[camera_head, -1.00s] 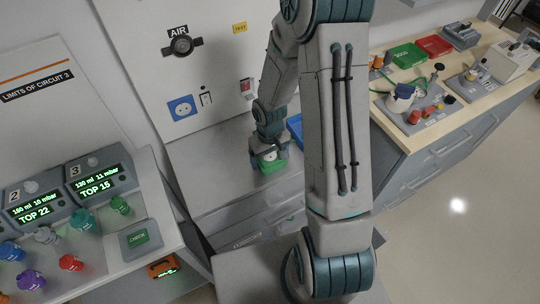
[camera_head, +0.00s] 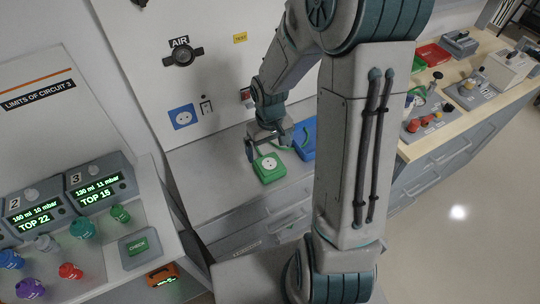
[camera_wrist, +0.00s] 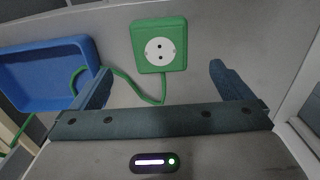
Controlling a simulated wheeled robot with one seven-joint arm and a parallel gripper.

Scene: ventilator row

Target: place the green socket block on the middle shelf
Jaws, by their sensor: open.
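The green socket block (camera_head: 269,167) lies flat on the grey shelf top, its white round socket face up. In the wrist view the green socket block (camera_wrist: 160,46) sits ahead of the open fingers, with a green cord running from it toward the blue tray. My gripper (camera_head: 266,142) is just behind the block in the head view, open and empty; it also shows in the wrist view (camera_wrist: 165,90). The block stands clear of both fingers. I cannot tell for sure which surface is the middle shelf.
A blue tray (camera_head: 306,140) stands right of the block, with the cord reaching into it. A wall panel with a blue socket (camera_head: 183,117) rises behind. The ventilator console (camera_head: 105,240) is at left. A wooden-topped counter (camera_head: 465,100) with devices is at right. The grey top left of the block is clear.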

